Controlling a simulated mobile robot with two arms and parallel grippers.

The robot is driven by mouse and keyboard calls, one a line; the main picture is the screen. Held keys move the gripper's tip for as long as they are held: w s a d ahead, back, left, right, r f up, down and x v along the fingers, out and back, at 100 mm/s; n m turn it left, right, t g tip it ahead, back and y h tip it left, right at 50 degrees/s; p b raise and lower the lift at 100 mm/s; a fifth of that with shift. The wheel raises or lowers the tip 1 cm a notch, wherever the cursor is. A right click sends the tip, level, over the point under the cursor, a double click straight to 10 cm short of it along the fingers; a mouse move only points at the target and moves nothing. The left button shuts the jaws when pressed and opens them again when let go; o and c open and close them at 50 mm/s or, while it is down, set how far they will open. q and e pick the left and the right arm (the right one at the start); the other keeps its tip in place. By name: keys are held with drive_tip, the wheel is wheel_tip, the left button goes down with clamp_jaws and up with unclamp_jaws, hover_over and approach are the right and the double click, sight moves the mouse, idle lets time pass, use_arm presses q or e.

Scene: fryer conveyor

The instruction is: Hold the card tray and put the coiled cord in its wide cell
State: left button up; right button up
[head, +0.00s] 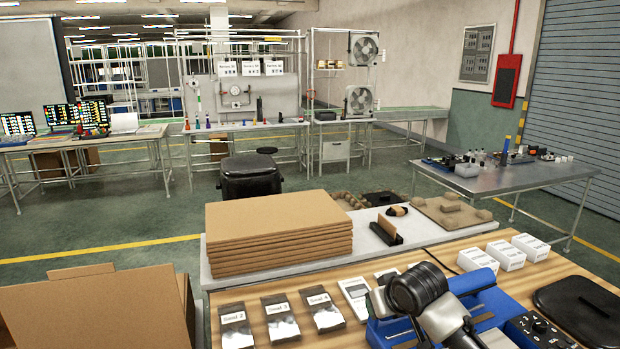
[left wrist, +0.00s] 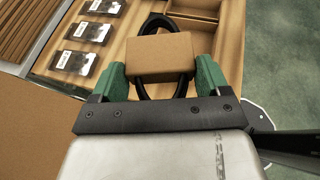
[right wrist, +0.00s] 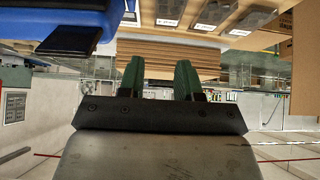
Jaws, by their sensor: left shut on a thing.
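In the left wrist view my left gripper (left wrist: 160,72) is shut on a brown cardboard block or band (left wrist: 160,52). A black coiled cord (left wrist: 156,20) loops out above and below this cardboard and appears to be held with it. The brown card tray (left wrist: 205,12) shows its walls and cells behind and to the right of the cord. I cannot tell whether the cord touches the tray floor. My right gripper (right wrist: 160,78) is open in the right wrist view, with nothing between its green fingers. Neither gripper, the cord nor the tray can be made out in the head view.
Labelled bags (head: 281,317) lie on the wooden bench, with a cardboard stack (head: 280,232) behind. An open carton (head: 90,310) stands at the left. A blue machine (head: 485,305) and white boxes (head: 505,254) occupy the right, also near my right gripper.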

drive_tip(key=s+f+g+h, duration=0.2)
drive_tip(key=s+f+g, duration=0.4)
drive_tip(key=s, duration=0.5)
drive_tip(key=shift+g, duration=0.7)
drive_tip(key=f, duration=1.1)
drive_tip(key=shift+a, duration=0.3)
clamp_jaws()
